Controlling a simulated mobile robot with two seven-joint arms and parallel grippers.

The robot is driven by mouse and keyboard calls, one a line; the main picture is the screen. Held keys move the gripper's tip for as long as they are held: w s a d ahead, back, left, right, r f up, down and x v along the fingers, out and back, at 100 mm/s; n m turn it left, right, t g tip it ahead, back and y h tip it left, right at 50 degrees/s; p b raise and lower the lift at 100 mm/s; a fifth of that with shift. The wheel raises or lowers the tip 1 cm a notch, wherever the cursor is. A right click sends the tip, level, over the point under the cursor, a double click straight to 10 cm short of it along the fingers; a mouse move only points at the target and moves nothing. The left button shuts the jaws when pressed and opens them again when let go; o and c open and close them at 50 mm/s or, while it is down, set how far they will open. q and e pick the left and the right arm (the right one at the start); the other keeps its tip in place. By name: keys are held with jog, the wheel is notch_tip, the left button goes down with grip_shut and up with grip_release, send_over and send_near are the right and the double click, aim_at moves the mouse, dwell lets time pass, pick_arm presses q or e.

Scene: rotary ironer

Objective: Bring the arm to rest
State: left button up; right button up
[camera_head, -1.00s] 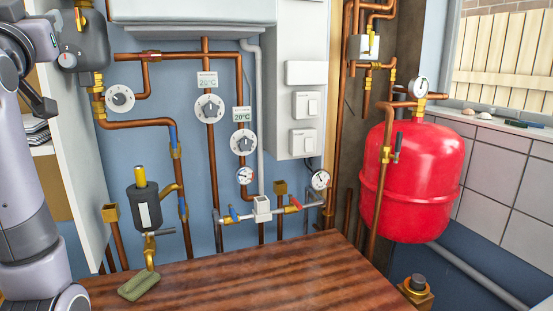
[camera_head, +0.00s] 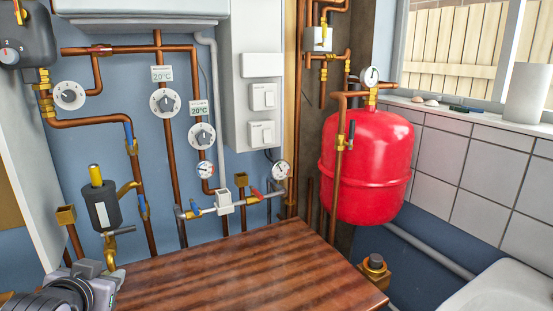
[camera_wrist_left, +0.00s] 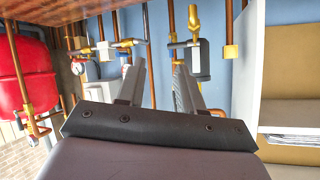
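My left arm comes in at the lower left corner of the head view. Its gripper (camera_head: 98,278) is low there, at the left end of the wooden top (camera_head: 235,272). In the left wrist view the two fingers of my left gripper (camera_wrist_left: 160,70) stand apart with nothing between them. That view looks upside down, with the wooden top at its upper left. Pipes and valves show beyond the fingers, and I see no contact with them. My right arm and gripper are in neither view.
A dark cylinder valve (camera_head: 101,206) on copper pipes stands just behind my left gripper. Dials and pipes cover the blue wall. The wooden top's visible middle is clear.

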pick_arm(q)
jog(key=s+d+f+m+g+h, duration=0.15)
jog(key=s+d+f+g, duration=0.25)
jog(key=s+f, duration=0.75)
jog(key=s+d+f+g+h, duration=0.2)
jog(key=s+d+f+g, duration=0.2)
jog(key=s+f, duration=0.7)
jog(key=w+d+f+t+h+p, duration=0.1)
jog(key=w+d+f+t+p, duration=0.1)
jog(key=t, duration=0.4)
notch_tip(320, 180, down, 3)
jog(key=shift+w+d+r, duration=0.15)
jog(key=shift+w+d, duration=0.4)
jog(key=shift+w, duration=0.25)
jog(key=shift+m+t+h, duration=0.25)
jog(key=shift+t, duration=0.05)
jog(key=shift+c, duration=0.3)
